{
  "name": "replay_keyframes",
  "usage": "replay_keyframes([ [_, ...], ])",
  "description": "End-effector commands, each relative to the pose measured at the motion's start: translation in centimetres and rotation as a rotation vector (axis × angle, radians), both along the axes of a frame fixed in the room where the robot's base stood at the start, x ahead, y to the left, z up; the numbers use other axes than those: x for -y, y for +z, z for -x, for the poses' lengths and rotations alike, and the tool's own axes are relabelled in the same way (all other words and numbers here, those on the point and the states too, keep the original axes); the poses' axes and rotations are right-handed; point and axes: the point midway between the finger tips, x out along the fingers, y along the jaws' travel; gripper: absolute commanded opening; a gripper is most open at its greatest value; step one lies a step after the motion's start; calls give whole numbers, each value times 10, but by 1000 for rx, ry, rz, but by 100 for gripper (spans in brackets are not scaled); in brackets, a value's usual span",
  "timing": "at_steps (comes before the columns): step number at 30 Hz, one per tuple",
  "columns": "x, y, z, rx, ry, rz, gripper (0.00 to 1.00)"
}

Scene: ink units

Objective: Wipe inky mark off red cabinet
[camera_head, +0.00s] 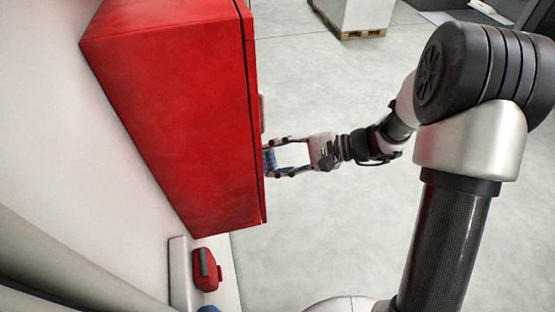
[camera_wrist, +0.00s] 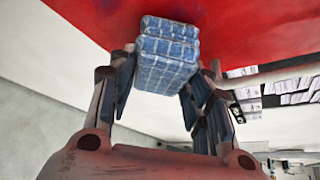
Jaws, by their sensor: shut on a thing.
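The red cabinet (camera_head: 175,110) fills the left of the head view, and its red surface (camera_wrist: 258,30) spans the top of the wrist view. My gripper (camera_head: 272,159) is at the cabinet's right-hand face, low down. It is shut on a blue checkered sponge-like block (camera_wrist: 165,50), held between the fingertips. The block's far end is at the red surface; I cannot tell whether it touches. A little of the block (camera_head: 268,160) also shows in the head view.
A pale handle (camera_head: 262,112) sticks out from the cabinet face just above my gripper. A red case (camera_head: 205,270) lies on a white ledge below the cabinet. A loaded pallet (camera_head: 362,33) stands far back. The grey floor between is clear.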

Motion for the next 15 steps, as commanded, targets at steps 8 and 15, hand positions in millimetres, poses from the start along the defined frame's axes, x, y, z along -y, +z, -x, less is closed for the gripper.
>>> replay_keyframes([
  [8, 2, 12, 4, 0, 1, -1, 26],
  [15, 7, 11, 24, 0, 0, -1, 26],
])
